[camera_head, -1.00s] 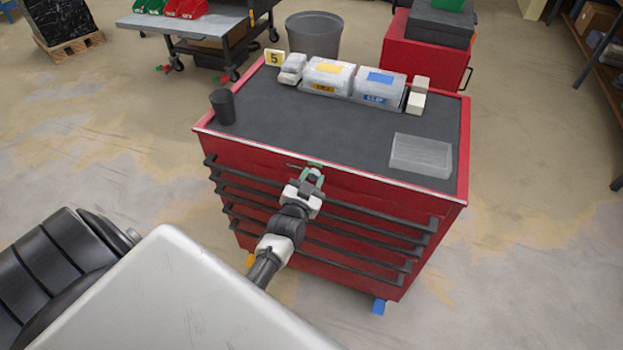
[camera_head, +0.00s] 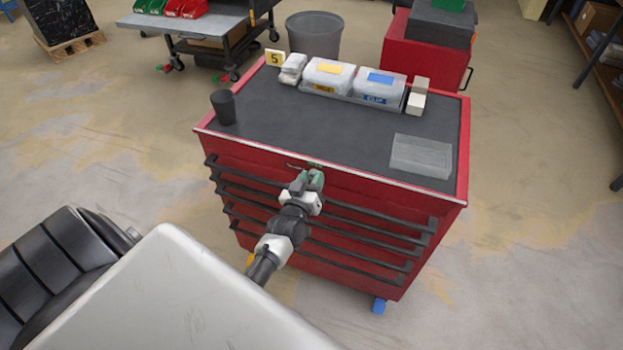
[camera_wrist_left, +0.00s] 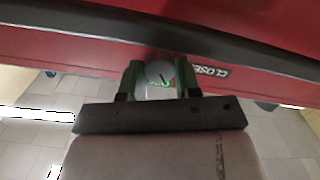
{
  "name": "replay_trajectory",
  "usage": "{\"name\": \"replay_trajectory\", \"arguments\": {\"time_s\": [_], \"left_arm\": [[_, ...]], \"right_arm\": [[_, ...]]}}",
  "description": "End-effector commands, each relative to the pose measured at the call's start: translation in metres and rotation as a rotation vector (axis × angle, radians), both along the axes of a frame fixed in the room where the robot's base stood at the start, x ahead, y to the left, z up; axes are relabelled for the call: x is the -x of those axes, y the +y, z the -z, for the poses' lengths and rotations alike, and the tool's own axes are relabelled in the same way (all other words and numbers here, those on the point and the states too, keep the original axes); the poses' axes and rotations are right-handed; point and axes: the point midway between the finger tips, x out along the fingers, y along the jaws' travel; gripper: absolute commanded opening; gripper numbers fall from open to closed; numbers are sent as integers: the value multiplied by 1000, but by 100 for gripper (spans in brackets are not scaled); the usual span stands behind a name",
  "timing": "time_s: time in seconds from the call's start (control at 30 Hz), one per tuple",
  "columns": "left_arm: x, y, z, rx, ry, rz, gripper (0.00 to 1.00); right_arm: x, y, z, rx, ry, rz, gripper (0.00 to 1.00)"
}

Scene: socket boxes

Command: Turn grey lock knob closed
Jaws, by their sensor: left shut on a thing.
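In the head view the left gripper (camera_head: 308,181) is at the upper middle of the cabinet front and hides the knob. White "CLOSE" lettering (camera_wrist_left: 209,71) is right of the knob in the wrist view, upside down. My right gripper is not seen.
Black drawer handles (camera_head: 375,232) run across the cabinet front below the gripper. The cabinet top (camera_head: 300,128) holds a dark cup (camera_head: 223,106), labelled bins (camera_head: 380,87) and a clear lidded box (camera_head: 421,156). The floor around the cabinet is mostly clear.

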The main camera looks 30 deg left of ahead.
Motion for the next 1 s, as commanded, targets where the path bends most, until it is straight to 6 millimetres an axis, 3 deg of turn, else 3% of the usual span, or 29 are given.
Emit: {"name": "replay_trajectory", "arguments": {"time_s": [1.0], "left_arm": [[0, 2, 2, 860, -207, 0, 9]], "right_arm": [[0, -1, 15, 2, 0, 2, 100]]}}
